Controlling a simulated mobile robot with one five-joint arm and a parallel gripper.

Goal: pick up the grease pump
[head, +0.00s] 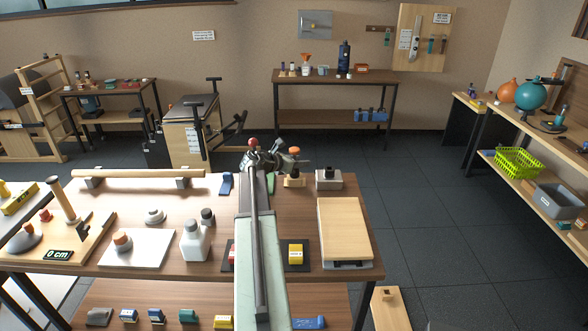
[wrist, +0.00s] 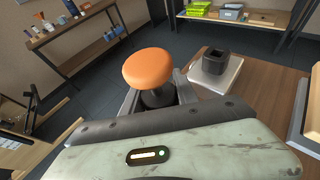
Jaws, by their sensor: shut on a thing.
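The grease pump, as I take it, has a round orange knob (head: 294,150) on a dark stem, near the back edge of the workbench in the head view. In the wrist view its orange knob (wrist: 150,68) stands up between my fingers. My gripper (head: 284,164) is shut on it just below the knob; it also shows in the wrist view (wrist: 158,98). A pale wooden block shows just under it in the head view. My arm and gripper hide its lower part, so I cannot tell whether it touches the bench.
A grey block with a dark square top (head: 328,179) stands close to the right, also in the wrist view (wrist: 216,64). A wooden board (head: 345,230) lies in front of it. A white bottle (head: 194,243) and a wooden roller (head: 138,173) are to the left. Dark floor lies behind.

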